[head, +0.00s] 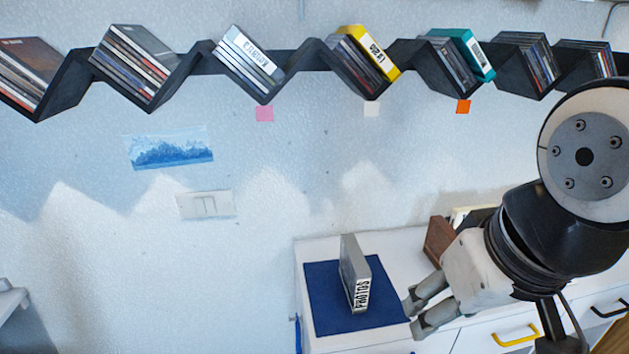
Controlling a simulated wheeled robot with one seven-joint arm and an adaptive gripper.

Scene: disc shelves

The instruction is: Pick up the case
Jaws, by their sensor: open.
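A grey case (354,272) stands upright on a dark blue mat (326,311) on the white cabinet top. Its spine faces the front right and carries a white label with black lettering that seems to read "PHOTOS". My gripper (409,317) is just right of the case, with its two fingers apart and pointing left toward it. The fingertips are close to the case's lower right side. A gap shows between them and the case, and nothing is between the fingers.
A black zigzag wall shelf (196,62) holds several discs cases, including a yellow one (371,53) and a teal one (473,56). Pink, white and orange notes hang below. A brown box (438,240) stands behind my gripper. The cabinet has a yellow drawer handle (517,336).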

